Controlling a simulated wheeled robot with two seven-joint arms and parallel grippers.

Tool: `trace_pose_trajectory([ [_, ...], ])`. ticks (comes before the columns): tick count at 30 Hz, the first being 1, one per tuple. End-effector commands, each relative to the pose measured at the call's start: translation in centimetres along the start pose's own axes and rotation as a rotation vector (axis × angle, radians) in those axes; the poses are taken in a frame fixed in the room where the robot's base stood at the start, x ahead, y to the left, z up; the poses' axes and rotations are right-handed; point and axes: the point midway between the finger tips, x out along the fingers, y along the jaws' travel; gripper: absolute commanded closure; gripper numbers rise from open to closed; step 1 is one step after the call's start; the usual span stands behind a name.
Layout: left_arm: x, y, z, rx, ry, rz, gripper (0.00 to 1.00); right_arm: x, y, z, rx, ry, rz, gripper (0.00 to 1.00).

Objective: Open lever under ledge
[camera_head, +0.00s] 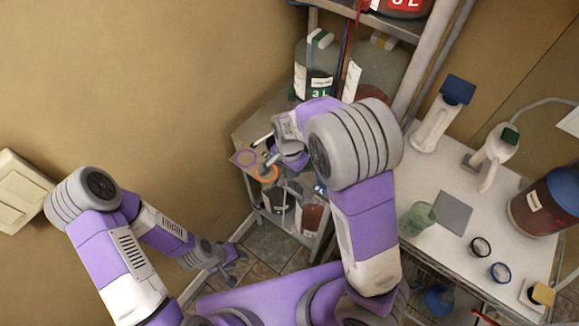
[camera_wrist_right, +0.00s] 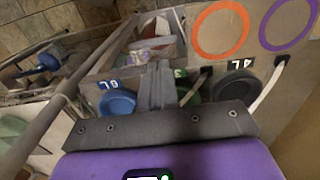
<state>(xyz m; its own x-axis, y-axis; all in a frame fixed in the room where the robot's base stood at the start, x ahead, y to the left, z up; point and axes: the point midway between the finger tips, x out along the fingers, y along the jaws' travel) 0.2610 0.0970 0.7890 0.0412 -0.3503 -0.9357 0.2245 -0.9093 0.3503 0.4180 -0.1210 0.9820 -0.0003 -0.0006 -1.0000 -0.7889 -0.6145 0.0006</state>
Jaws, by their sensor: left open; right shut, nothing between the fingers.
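In the right wrist view, two white lever-like handles with dark ends stick out near the edge of a grey shelf top. One handle (camera_wrist_right: 268,88) is beside a dark round cap marked 4L, and the other (camera_wrist_right: 191,92) is closer to my fingers. I cannot tell which one the task means or how far either is turned. My right gripper (camera_wrist_right: 155,84) is shut and empty, close to the nearer handle; contact is unclear. In the head view my right gripper (camera_head: 268,164) is over the low shelf, partly hidden by my arm. My left gripper (camera_head: 230,268) is open and empty, low near the wall.
An orange ring (camera_wrist_right: 221,28) and a purple ring (camera_wrist_right: 289,22) mark the shelf top (camera_wrist_right: 262,50). A blue cap (camera_wrist_right: 117,103) is left of my fingers. Bottles (camera_head: 305,214) stand below the shelf. A white worktop (camera_head: 440,245) with a cup and tools lies right.

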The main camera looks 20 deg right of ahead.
Motion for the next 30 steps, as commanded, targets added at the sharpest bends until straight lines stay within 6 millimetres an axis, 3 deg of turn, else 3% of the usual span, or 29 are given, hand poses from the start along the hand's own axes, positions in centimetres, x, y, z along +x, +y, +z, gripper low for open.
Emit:
trace_pose_trajectory([
  [1,0.5,-0.2,0.0,0.0,0.0,0.0,0.57,1.5,0.1,0.0,0.002,-0.002,0.005,1.0],
  [6,1.1,-0.4,-0.1,0.0,0.0,0.0,0.57,4.9,0.1,0.0,0.001,-0.002,0.004,1.0],
  [12,1.6,-0.6,-0.1,0.0,0.0,0.0,0.57,7.5,0.0,0.0,-0.001,-0.001,0.001,1.0],
  [30,1.1,-0.4,-0.1,0.0,0.0,0.0,0.57,8.3,0.5,-0.4,0.014,-0.001,0.029,1.0],
])
